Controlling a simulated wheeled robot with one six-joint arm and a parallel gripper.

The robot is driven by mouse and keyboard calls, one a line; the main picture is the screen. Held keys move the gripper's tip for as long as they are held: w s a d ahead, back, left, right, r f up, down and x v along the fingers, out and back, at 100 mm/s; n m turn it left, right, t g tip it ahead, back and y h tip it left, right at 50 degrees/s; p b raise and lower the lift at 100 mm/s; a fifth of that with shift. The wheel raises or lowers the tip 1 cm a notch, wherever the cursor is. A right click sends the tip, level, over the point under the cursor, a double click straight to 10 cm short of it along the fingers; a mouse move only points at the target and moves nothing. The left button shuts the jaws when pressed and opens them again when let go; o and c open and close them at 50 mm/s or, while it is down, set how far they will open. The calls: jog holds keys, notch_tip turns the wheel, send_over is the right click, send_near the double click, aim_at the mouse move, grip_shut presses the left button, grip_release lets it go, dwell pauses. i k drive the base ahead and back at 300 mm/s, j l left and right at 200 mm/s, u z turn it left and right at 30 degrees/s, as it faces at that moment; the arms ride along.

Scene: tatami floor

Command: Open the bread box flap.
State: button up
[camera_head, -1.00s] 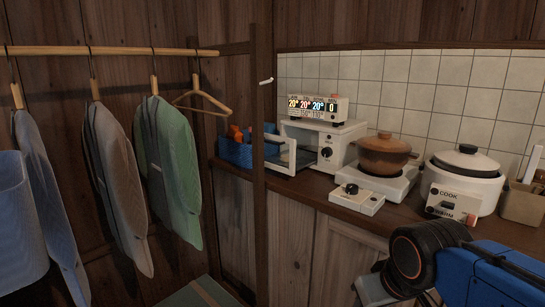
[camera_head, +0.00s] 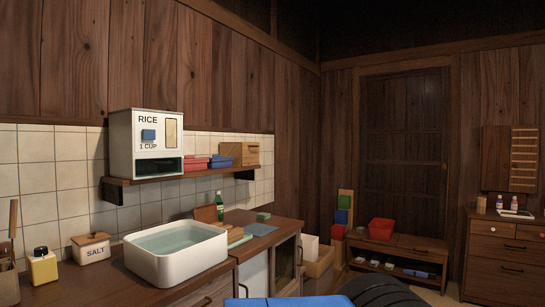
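A light wooden box (camera_head: 238,153) sits at the right end of the wall shelf and looks like the bread box. A small dark handle mark shows on its front, and the front looks shut, though it is small in view. Red and blue boxes (camera_head: 222,161) stand to its left. My gripper is not in view; only blue and black parts of my arm show at the bottom edge, well below and apart from the box.
The shelf (camera_head: 178,174) also holds a white rice dispenser (camera_head: 147,143). Below are a white basin (camera_head: 176,249), a green bottle (camera_head: 219,206) and a salt box (camera_head: 91,247) on the counter. A low bench (camera_head: 397,247) and a drawer chest (camera_head: 503,254) stand further right.

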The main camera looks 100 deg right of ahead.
aim_at(250, 151)
jog(key=z, duration=3.1)
jog(key=u, duration=0.65)
jog(key=i+l+u, duration=0.1)
jog(key=l+u, duration=0.65)
jog(key=l, duration=0.25)
jog(key=l+u, duration=0.4)
jog(key=k+l, duration=0.05)
jog(key=l, duration=0.05)
